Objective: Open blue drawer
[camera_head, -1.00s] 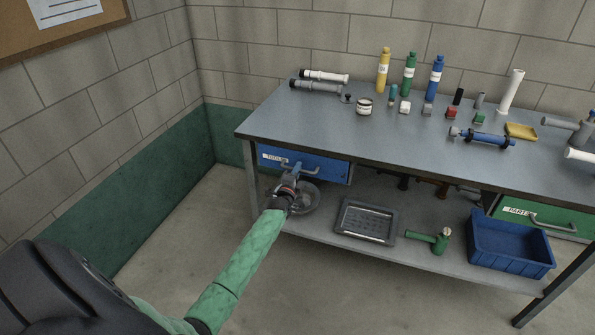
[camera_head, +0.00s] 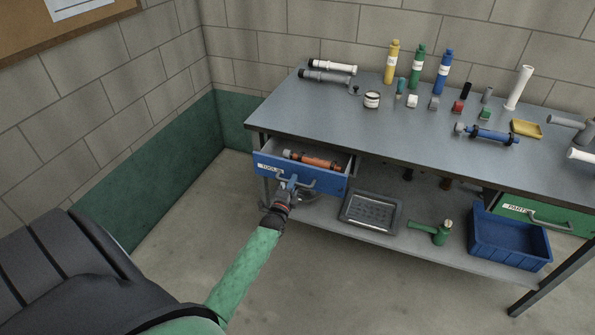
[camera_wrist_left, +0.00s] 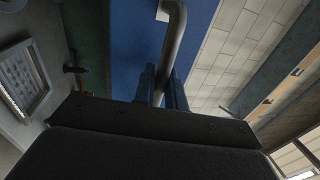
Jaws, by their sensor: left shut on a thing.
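The blue drawer (camera_head: 325,182), labelled TOOLS, hangs under the left end of the workbench and stands partly pulled out. An orange and black tool (camera_head: 312,160) lies inside it. My left gripper (camera_head: 289,184) is at the drawer's front, shut on its grey handle (camera_head: 308,184). In the left wrist view the handle (camera_wrist_left: 174,40) runs down between the two fingers (camera_wrist_left: 160,88), with the blue drawer front (camera_wrist_left: 134,45) behind it. My right gripper is not in view.
The workbench top (camera_head: 400,125) holds bottles, pipes and small parts. The lower shelf carries a grey tray (camera_head: 370,213), a green tool (camera_head: 440,233) and a blue bin (camera_head: 508,240). Floor before the bench is clear.

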